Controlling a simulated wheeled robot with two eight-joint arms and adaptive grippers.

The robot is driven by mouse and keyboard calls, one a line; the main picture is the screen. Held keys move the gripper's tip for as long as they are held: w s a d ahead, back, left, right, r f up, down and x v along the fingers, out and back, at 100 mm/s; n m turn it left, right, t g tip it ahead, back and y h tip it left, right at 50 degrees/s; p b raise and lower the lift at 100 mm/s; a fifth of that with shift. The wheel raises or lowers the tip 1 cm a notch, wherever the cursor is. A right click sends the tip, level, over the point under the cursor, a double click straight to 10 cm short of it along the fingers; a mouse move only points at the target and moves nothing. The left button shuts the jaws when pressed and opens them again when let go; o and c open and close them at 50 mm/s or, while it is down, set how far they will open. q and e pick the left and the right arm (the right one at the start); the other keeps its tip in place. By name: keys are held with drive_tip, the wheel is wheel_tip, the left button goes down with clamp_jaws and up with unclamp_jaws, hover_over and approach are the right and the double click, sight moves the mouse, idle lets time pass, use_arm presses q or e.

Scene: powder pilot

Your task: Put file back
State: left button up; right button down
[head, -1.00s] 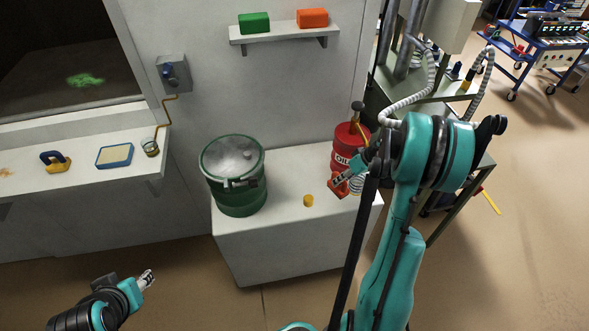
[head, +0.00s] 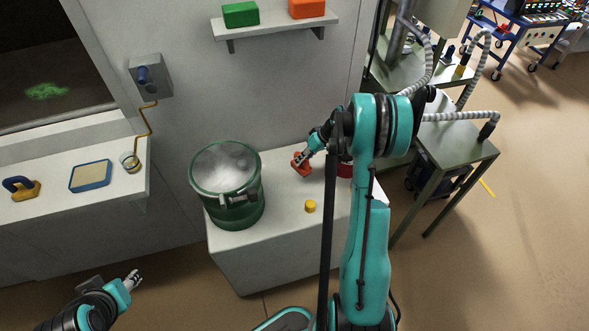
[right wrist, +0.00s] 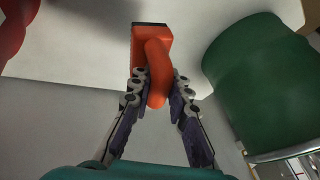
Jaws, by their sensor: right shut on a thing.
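An orange-red tool (head: 301,163) with a block and a curved handle is in my right gripper (head: 309,154), toward the back of the white bench (head: 285,218). It may be the file; no label shows. In the right wrist view the tool (right wrist: 155,62) has its handle between the two fingers of the right gripper (right wrist: 160,92). I cannot tell whether its block touches the bench. My left gripper (head: 133,280) is at the lower left, away from the bench, too small to read.
A green drum (head: 228,190) stands on the bench left of the tool. A small yellow cylinder (head: 311,206) stands in front. A red can (head: 345,167) is mostly hidden by my right arm. A wall shelf (head: 275,28) holds green and orange blocks. A blue-and-yellow handled tool (head: 22,188) lies on the left counter.

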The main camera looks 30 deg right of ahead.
sight(295, 166)
drive_tip(key=w+f, duration=0.1)
drive_tip(key=w+a, duration=0.1)
drive_tip(key=shift+w+a+f+b, duration=0.1)
drive_tip(key=shift+w+f+b, duration=0.2)
drive_tip(key=shift+f, duration=0.1)
wheel_tip(295, 166, down, 4)
drive_tip(key=shift+f+b, duration=0.1)
drive_tip(key=shift+b, duration=0.75)
drive_tip(key=c, duration=1.4)
unclamp_jaws()
drive_tip(key=shift+c, duration=0.2)
